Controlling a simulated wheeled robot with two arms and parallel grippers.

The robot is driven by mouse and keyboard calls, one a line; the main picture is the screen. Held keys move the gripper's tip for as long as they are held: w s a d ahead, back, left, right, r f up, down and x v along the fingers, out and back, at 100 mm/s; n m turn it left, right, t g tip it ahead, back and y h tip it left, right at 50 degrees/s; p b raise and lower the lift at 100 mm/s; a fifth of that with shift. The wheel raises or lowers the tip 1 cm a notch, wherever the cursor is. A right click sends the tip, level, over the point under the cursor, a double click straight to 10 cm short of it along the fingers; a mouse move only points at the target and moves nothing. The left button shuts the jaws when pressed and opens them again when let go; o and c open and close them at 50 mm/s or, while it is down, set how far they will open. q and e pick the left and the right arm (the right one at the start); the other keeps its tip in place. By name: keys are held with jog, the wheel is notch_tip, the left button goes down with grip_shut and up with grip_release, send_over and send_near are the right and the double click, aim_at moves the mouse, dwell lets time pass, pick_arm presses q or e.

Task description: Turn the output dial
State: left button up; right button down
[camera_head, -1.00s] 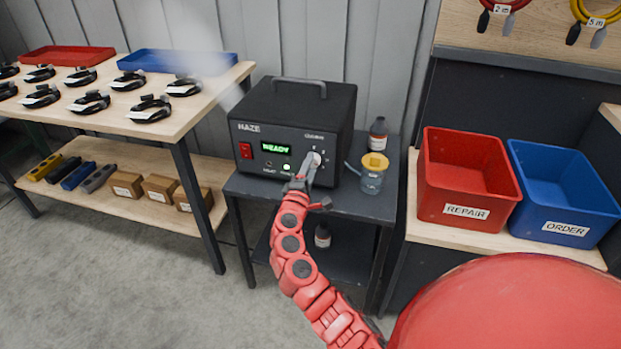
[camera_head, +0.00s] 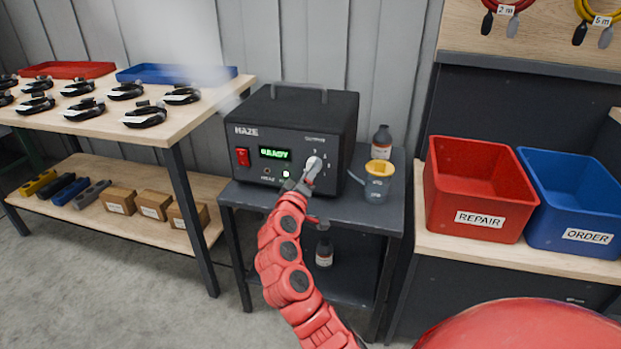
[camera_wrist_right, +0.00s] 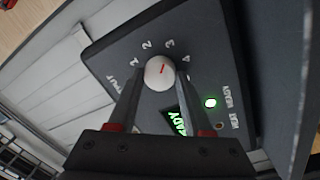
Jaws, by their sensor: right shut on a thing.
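The black haze machine (camera_head: 290,120) stands on a dark cart, with a lit green READY display (camera_head: 275,153). Its pale round output dial (camera_head: 314,164) is at the front right. In the right wrist view the dial (camera_wrist_right: 153,80) has a short red mark, slanting toward the side of the 3 and 4; the numbers 1 to 4 ring it. My right gripper (camera_head: 304,181) is shut on the dial, one finger at each side, also in the right wrist view (camera_wrist_right: 160,76). My left gripper is not in view.
A REPAIR bin (camera_head: 475,190) and an ORDER bin (camera_head: 572,205) are at right. Pale haze drifts at left.

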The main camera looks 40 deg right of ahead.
dwell(0.3)
jog(key=shift+c, duration=1.6)
grip_release()
jog(key=p+v, duration=0.2)
jog(key=v, duration=1.5)
jog(key=shift+a, duration=0.15)
